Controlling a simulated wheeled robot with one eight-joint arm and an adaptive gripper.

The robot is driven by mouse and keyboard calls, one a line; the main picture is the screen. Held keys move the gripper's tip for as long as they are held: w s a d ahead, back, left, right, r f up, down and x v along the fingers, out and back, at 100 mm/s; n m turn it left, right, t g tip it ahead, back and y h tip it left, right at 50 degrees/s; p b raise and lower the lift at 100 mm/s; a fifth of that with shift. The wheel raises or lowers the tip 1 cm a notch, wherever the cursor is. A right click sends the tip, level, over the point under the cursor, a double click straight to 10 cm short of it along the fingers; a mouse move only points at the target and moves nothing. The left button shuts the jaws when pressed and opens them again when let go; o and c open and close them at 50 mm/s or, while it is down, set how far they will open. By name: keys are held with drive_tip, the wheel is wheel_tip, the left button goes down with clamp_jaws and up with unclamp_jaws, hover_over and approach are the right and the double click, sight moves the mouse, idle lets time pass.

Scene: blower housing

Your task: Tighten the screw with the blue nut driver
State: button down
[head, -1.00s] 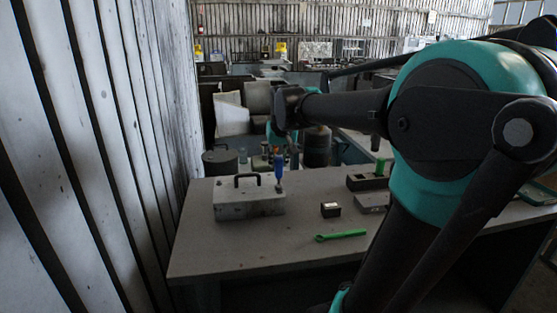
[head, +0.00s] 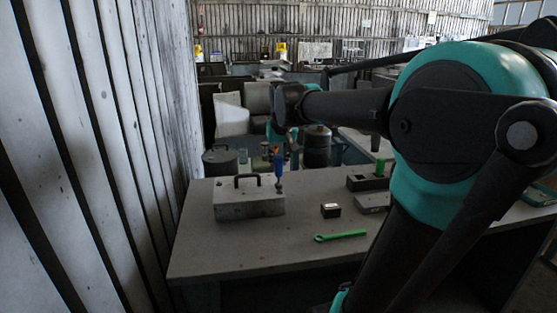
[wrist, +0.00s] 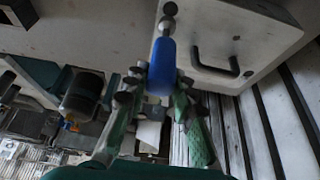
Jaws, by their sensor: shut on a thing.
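The blue nut driver (head: 279,167) stands roughly upright at the right end of the grey housing (head: 235,207), which has a black handle on top. My gripper (head: 278,148) is shut on the driver's blue handle from above. In the wrist view, the blue handle (wrist: 161,68) sits between the fingers of my gripper (wrist: 158,88), and its metal shaft (wrist: 168,22) points toward the edge of the housing (wrist: 215,42). The screw is hidden under the driver's tip, and I cannot tell how far it is in.
A green wrench (head: 341,236) lies on the table (head: 275,258). A small black box (head: 330,210) lies right of the housing. A dark holder (head: 361,182) with a green-handled tool (head: 380,167) stands further right. A plank wall (head: 120,130) rises at the left.

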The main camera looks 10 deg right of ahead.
drive_tip(key=shift+r, duration=3.9)
